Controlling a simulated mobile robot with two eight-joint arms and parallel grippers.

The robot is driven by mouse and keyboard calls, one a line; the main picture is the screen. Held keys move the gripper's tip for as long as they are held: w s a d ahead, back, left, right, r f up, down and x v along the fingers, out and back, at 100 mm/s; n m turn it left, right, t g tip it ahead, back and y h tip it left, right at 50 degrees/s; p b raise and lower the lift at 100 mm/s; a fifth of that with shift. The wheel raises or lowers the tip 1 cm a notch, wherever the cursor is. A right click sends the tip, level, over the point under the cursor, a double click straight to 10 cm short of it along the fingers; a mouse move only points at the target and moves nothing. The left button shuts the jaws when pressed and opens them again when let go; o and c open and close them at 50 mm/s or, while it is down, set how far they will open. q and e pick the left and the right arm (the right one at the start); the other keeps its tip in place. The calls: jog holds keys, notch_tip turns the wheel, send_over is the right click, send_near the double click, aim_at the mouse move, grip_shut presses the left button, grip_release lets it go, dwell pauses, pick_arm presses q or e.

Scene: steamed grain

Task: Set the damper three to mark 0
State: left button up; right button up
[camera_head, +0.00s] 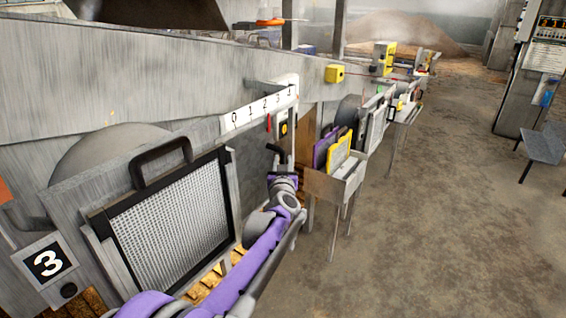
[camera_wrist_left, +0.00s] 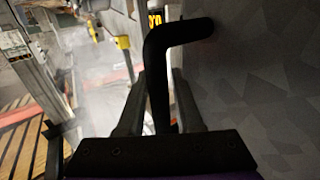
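The damper three number plate (camera_head: 48,262) is at the lower left in the head view. A white scale (camera_head: 260,109) marked 0 to 4, rising to the right, is on the wall beyond the mesh panel. A small red pointer (camera_head: 268,123) shows just below the scale, near mark 2. A black bent handle (camera_head: 275,149) is below it. My left gripper (camera_head: 281,166) is at this handle. In the left wrist view the handle (camera_wrist_left: 158,75) passes between the close-set fingers (camera_wrist_left: 160,105), which appear shut on it; slight gaps cannot be ruled out. My right gripper is not seen.
A framed mesh panel (camera_head: 170,222) with a black handle (camera_head: 160,162) stands left of my arm. The concrete floor (camera_head: 430,220) at right is open.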

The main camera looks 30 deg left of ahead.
pick_arm(q)
grip_shut()
dwell(1.4)
